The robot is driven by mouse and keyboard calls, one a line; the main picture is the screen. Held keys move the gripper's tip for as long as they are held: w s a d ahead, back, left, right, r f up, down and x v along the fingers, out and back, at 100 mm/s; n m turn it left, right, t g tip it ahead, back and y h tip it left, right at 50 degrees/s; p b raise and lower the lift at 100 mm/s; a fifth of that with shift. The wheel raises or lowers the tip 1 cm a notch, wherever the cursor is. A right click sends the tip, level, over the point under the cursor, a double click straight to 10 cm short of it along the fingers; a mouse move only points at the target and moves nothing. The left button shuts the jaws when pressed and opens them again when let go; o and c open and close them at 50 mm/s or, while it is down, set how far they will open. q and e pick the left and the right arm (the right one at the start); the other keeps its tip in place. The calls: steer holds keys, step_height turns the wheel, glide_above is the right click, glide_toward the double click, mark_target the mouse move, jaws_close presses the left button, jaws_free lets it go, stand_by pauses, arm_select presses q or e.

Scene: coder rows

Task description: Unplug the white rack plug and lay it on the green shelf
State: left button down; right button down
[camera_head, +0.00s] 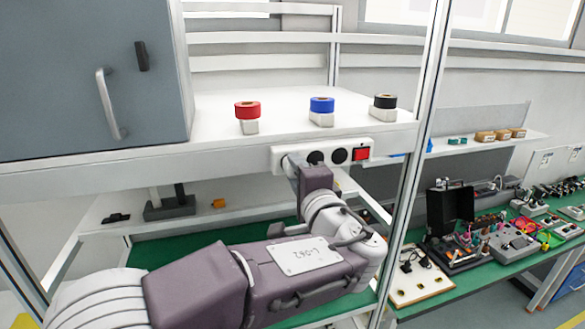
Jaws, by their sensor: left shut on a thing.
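A white power strip (364,143) runs along the front edge of the white upper shelf, with dark round sockets and a red switch at its right end. My left gripper (303,168) is up against the strip's left part, shut on the white rack plug. The gripper hides nearly all of the plug, so I cannot tell whether it is still in its socket. The green shelf (180,248) lies lower down, behind and under my left arm, which covers much of it. My right gripper is not in view.
Red, blue and black tape rolls (247,110) stand on white blocks above the strip. A grey cabinet (60,80) is at the upper left. A metal post (418,170) rises right of the strip. A cluttered green bench (470,285) lies beyond it.

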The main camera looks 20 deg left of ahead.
arm_select(q)
steer(key=shift+f, duration=0.2)
steer(key=b+v, duration=0.1)
steer(key=v, duration=0.4)
steer(key=shift+r+b, duration=0.15)
steer(key=shift+b, duration=0.15)
steer(key=shift+s+d, duration=0.15)
